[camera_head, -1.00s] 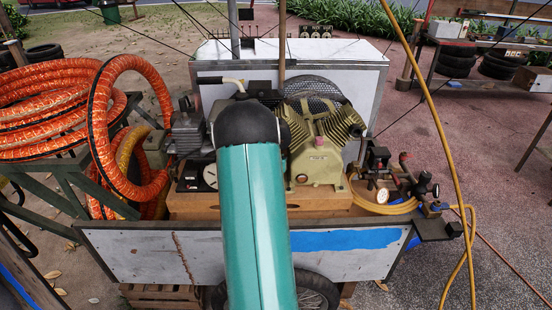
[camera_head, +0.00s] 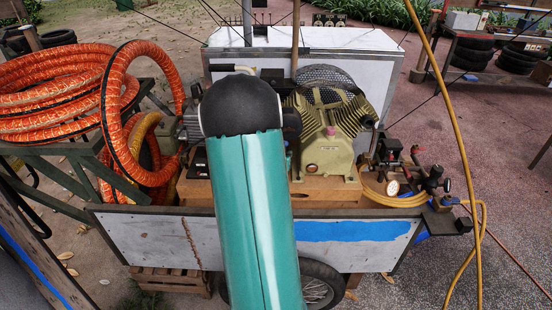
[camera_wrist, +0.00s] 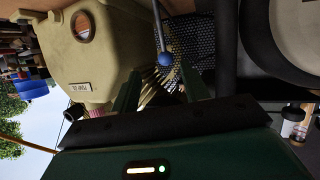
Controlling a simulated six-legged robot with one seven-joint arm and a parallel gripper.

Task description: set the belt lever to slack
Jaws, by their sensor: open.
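In the wrist view a lever with a blue ball knob (camera_wrist: 166,59) on a thin rod hangs from the top of the picture; I take it to be the belt lever. My gripper (camera_wrist: 160,74) has its two green fingers apart, one on each side of the line to the knob. The knob shows just beyond or between the fingertips; I cannot tell its depth or whether it touches. The tan compressor (camera_head: 329,140) stands on the cart (camera_head: 165,238) in the head view, and its body (camera_wrist: 98,55) fills the wrist view's left. My arm hides the lever in the head view.
Thick orange hoses (camera_head: 50,95) coil at the left. A yellow hose (camera_head: 455,120) hangs at the right, near valves and a gauge (camera_head: 392,187). A dark perforated guard (camera_wrist: 190,45) lies behind the knob.

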